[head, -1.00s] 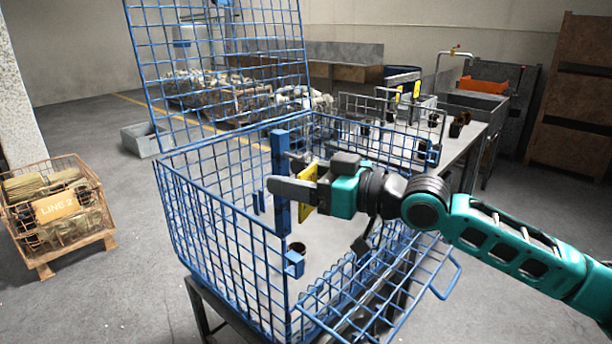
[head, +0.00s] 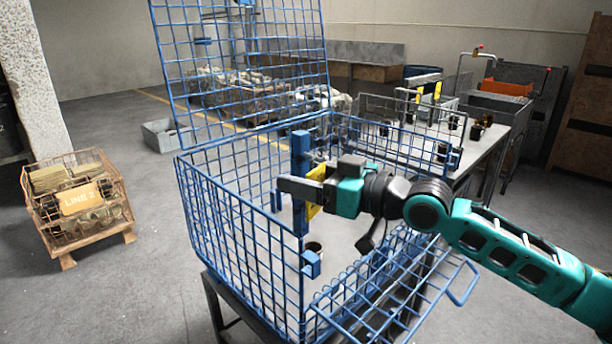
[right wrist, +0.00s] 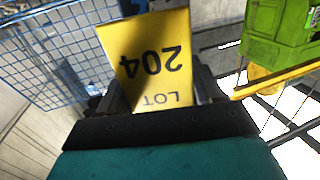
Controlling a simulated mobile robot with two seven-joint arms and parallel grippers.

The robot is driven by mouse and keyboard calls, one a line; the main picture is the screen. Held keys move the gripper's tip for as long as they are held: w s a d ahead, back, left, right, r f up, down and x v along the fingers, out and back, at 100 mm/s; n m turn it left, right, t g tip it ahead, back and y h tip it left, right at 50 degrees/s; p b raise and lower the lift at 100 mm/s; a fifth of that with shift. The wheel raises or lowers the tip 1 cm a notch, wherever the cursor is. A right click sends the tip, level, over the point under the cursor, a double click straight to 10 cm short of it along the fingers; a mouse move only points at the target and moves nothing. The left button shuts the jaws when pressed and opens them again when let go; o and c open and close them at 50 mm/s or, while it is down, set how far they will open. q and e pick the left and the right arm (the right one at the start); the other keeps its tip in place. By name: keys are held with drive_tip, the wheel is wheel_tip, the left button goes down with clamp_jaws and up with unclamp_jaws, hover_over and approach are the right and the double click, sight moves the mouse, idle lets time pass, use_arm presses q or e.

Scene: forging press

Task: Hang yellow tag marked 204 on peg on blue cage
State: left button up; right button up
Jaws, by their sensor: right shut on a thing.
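The yellow tag (right wrist: 152,62) reads "LOT 204" upside down in the right wrist view. My right gripper (right wrist: 160,90) is shut on its lower part. In the head view the tag (head: 314,190) is partly hidden by my right gripper (head: 305,188), which is beside the blue upright post of the blue cage (head: 235,230). The post (head: 301,170) stands at the cage's open front corner area. I cannot make out the peg clearly; the gripper covers that part of the post. My left gripper is not in view.
The cage's lowered mesh flap (head: 395,285) sticks out below my arm. A rusty crate marked LINE 2 (head: 82,200) stands on the floor at left. A table (head: 480,150) with dark cups runs behind. In the right wrist view a green object (right wrist: 280,35) and yellow bars are near the tag.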

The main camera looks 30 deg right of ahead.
drive_tip(key=o, duration=1.1)
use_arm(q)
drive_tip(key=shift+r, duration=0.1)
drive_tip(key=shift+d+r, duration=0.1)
use_arm(e)
drive_tip(key=shift+s, duration=0.1)
